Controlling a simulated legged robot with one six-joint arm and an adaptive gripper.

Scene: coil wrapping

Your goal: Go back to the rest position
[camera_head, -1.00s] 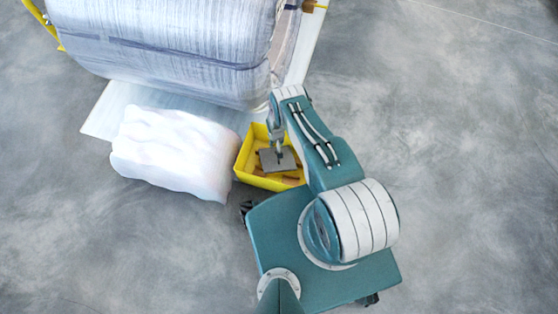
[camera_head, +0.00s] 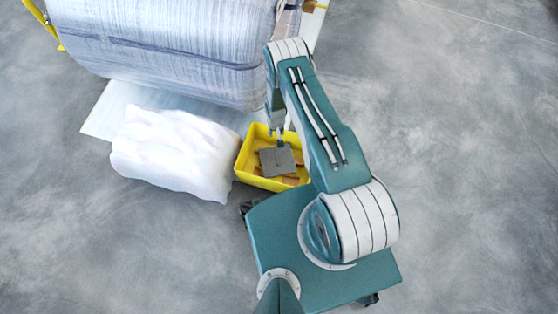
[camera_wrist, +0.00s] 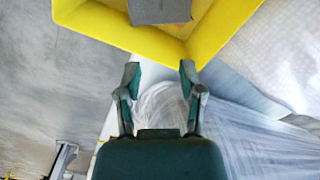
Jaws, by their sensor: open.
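My gripper (camera_head: 279,131) hangs over the yellow bin in the head view, with my arm bent above it. In the wrist view my gripper (camera_wrist: 160,80) has its two fingers spread apart with nothing between them. The yellow bin (camera_head: 244,158) stands on the floor just in front of my base; its rim also shows at the top of the wrist view (camera_wrist: 120,32). A grey flat block (camera_head: 277,160) lies in the bin, apart from the fingers. Its edge shows in the wrist view (camera_wrist: 160,10).
A large wrapped coil (camera_head: 165,50) lies on a pale sheet (camera_head: 100,118) at the top left. A white, lumpy wrapped bundle (camera_head: 175,155) lies left of the bin. Brown pieces lie in the bin around the block. The grey floor (camera_head: 450,130) on the right is clear.

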